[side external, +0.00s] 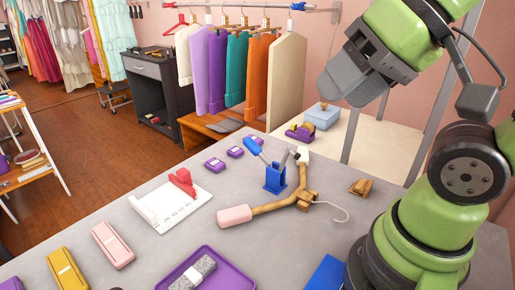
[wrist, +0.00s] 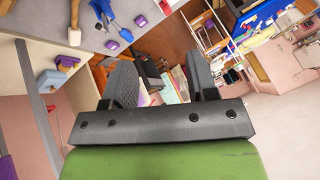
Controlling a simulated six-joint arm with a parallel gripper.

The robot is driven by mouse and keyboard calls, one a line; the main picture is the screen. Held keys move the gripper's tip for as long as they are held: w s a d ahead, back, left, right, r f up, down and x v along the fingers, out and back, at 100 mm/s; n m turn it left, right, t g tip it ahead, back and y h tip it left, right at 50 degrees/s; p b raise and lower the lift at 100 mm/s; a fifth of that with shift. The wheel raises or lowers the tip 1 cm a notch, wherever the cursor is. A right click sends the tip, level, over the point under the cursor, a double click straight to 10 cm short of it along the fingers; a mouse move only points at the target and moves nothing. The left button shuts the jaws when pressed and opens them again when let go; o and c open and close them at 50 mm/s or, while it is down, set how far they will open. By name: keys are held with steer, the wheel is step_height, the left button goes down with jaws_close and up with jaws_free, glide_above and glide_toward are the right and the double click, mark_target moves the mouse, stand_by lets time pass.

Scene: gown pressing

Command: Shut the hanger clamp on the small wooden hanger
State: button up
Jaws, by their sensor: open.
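The small wooden hanger (side external: 268,208) lies on the grey table in the side view, with a pink pad at one end, a pale pad at the other and a metal hook. The blue hanger clamp (side external: 275,179) stands beside the hanger's bend. Its blue lever points up and left, and a grey part leans up right; whether its jaw touches the hanger I cannot tell. In the wrist view the clamp (wrist: 104,10) and part of the hanger (wrist: 68,35) show at the upper left. My gripper (side external: 335,92) is open and empty, high above and right of the clamp; its fingers show in the wrist view (wrist: 160,62).
Several purple blocks (side external: 236,152) sit behind the clamp. A white fixture with a red part (side external: 182,180) stands left. A wooden block (side external: 362,187) lies right of the hanger. A purple tray (side external: 233,273) and blue block (side external: 327,272) are in front. Garments hang on a rail behind.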

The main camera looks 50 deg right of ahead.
steer(key=w+d+r+n+g, duration=0.1)
steer(key=w+d+r+g, duration=0.1)
steer(key=w, duration=0.5)
steer(key=n+g+h, duration=0.2)
steer(key=n+g, duration=0.1)
steer(key=g, duration=0.2)
glide_above(253, 142)
step_height(253, 142, down, 15)
steer(key=shift+a+f, duration=0.1)
steer(key=shift+a, duration=0.05)
step_height(253, 142, down, 10)
steer(key=shift+f, duration=0.1)
jaws_close()
